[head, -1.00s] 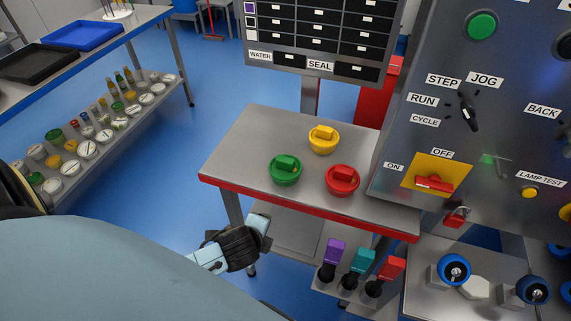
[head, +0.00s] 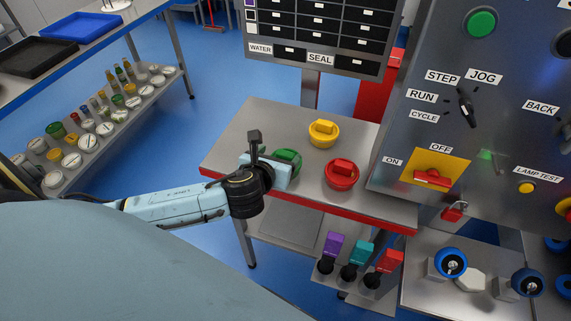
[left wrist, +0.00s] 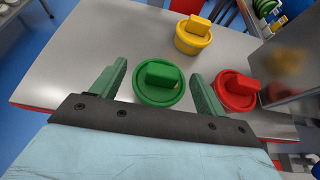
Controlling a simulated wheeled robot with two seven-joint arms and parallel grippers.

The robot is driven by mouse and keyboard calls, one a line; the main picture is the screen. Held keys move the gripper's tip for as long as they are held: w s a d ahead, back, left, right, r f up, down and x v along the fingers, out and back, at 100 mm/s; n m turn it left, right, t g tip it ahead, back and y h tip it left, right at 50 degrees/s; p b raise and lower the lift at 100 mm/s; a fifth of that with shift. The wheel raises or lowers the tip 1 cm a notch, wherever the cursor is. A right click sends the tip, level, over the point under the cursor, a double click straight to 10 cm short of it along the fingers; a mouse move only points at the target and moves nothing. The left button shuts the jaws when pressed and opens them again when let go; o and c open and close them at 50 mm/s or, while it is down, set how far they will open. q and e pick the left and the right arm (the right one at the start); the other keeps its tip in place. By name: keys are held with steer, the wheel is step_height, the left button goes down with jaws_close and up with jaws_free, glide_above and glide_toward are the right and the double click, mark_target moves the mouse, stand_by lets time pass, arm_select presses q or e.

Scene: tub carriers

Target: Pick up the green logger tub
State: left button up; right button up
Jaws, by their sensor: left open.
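The green tub (left wrist: 158,83), round with a block-shaped handle on its lid, stands on the metal table. In the head view the green tub (head: 288,158) is partly hidden behind my left gripper (head: 270,150). In the left wrist view my left gripper (left wrist: 158,85) is open, with one finger on each side of the green tub and gaps between. I cannot tell its height over the tub. My right gripper is not in view.
A yellow tub (head: 323,133) stands behind the green one, and a red tub (head: 342,174) stands close on its right. A control panel (head: 400,150) rises at the table's right. The table's (head: 240,130) left back part is clear.

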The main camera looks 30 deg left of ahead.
mark_target(284, 156)
arm_select(q)
steer(key=shift+d+f+b+x, duration=0.1)
steer(key=shift+d+x, duration=0.05)
steer(key=shift+x, duration=0.9)
steer(key=shift+d+f+b+x, duration=0.15)
steer(key=shift+x, duration=0.9)
steer(key=shift+d+f+b+x, duration=0.1)
steer(key=shift+x, duration=1)
steer(key=shift+s, duration=0.1)
steer(key=shift+c, duration=0.4)
steer(key=c, duration=1.2)
